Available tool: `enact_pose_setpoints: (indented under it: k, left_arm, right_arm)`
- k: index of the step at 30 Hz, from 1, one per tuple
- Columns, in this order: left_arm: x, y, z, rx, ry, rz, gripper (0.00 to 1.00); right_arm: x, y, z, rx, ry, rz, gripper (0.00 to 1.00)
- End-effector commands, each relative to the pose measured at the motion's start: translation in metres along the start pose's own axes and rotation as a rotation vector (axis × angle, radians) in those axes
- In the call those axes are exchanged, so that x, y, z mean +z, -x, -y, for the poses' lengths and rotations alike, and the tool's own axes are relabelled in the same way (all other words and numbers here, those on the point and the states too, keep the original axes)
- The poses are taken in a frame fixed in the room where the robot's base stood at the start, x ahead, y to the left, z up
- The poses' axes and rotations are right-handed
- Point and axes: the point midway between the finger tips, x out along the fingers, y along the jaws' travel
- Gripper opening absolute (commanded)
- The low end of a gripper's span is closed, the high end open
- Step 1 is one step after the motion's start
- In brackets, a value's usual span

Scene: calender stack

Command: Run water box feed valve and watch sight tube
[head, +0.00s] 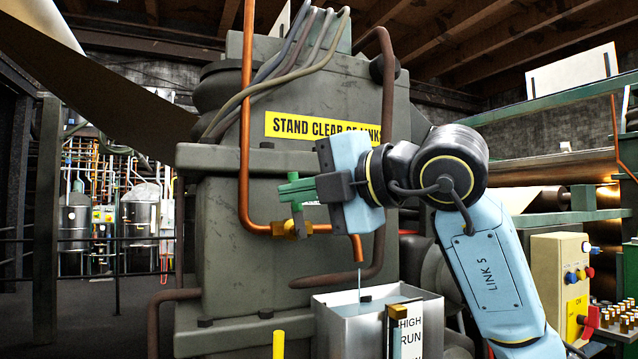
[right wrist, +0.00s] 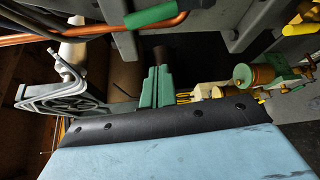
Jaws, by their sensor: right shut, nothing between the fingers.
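The feed valve (head: 297,228) is a brass body on the copper pipe, with a green lever (head: 297,212) standing roughly upright above it. My right gripper (head: 290,190) is shut and empty, its green fingers close to the lever. I cannot tell whether they touch it. The fingers (right wrist: 157,88) also show together in the right wrist view. The copper outlet (head: 358,247) points down over the open metal water box (head: 340,325). A thin pale line runs between them, perhaps water. The sight tube (head: 391,335) stands at the box front; its level is unclear. My left gripper is not in view.
A scale plate (head: 409,335) marked HIGH and RUN is beside the tube. The grey machine housing (head: 225,240) stands close behind the valve. A yellow post (head: 278,345) rises at the front. A control box (head: 560,285) stands at the right.

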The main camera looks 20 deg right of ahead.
Motion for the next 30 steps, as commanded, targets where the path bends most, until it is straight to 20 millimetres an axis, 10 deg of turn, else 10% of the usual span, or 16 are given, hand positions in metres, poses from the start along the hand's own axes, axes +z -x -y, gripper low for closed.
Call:
enact_pose_setpoints:
  k: [7,15,30]
  left_arm:
    - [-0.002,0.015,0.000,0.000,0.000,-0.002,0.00]
    - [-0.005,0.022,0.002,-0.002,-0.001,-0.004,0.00]
    - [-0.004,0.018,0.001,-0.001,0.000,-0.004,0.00]
  right_arm:
    - [-0.001,-0.053,-0.001,-0.003,-0.002,-0.003,0.00]
    - [0.034,-0.038,0.000,-0.002,-0.002,0.000,0.00]
    - [0.038,-0.036,0.002,0.006,-0.014,-0.001,0.00]
